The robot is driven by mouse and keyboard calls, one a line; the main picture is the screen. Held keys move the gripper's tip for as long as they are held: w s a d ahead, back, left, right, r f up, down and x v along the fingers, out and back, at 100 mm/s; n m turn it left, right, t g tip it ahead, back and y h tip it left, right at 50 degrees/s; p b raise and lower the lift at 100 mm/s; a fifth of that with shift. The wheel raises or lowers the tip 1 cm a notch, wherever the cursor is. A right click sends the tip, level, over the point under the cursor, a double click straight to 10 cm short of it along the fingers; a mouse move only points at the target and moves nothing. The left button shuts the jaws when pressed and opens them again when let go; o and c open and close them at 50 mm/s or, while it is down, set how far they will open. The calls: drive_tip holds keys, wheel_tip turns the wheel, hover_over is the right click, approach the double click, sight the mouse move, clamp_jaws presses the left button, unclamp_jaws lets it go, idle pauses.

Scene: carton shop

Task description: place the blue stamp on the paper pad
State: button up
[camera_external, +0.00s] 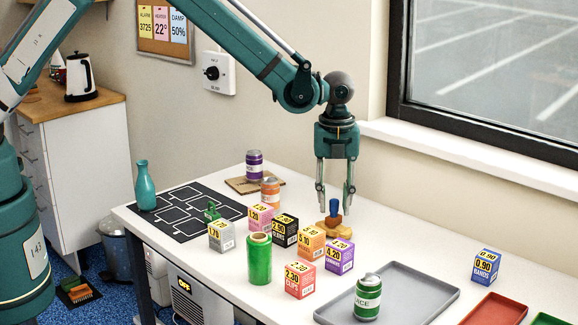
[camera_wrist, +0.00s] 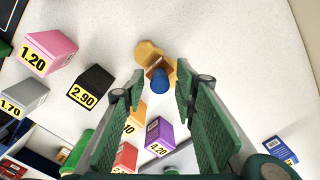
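The blue stamp (camera_external: 334,209), with a blue handle and brown base, stands upright at a tan, lobed wooden piece (camera_external: 340,232) near the window side of the table. I cannot tell whether it rests on that piece or against it. In the wrist view, the stamp's blue handle (camera_wrist: 158,77) shows just beyond my fingertips. My gripper (camera_external: 334,206) points down, open and empty, with its fingers on either side of the handle. A flat brown sheet (camera_external: 236,184) at the back of the table may be the paper pad; a purple can (camera_external: 254,163) stands at it.
Several price-marked boxes, including a purple one (camera_external: 340,255) and an orange one (camera_external: 311,243), stand close in front of the stamp. A green roll (camera_external: 259,260) is nearer. A grey tray (camera_external: 414,292) lies right, holding a green can (camera_external: 368,298). A black mat (camera_external: 178,217) lies left.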

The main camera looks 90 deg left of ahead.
sight(333, 200)
wheel_tip(333, 200, up, 11)
idle(0.5)
drive_tip(key=shift+r, duration=0.1)
idle(0.7)
drive_tip(key=s+d+r+n+t, duration=0.2)
drive_tip(key=s+d+r+n, duration=0.2)
drive_tip(key=s+r, duration=0.65)
drive_tip(key=s+d+r+n+t, duration=0.1)
drive_tip(key=s+d+r+n, duration=0.3)
drive_tip(key=s+r, duration=0.7)
drive_tip(key=s+d+f+n+t, duration=0.1)
drive_tip(key=s+n, duration=0.4)
drive_tip(key=s, duration=0.9)
drive_tip(key=s+d+f+n+t, duration=0.2)
drive_tip(key=s+n, duration=0.3)
drive_tip(key=s, duration=0.9)
drive_tip(key=shift+d+t, duration=0.6)
drive_tip(key=shift+d, duration=0.25)
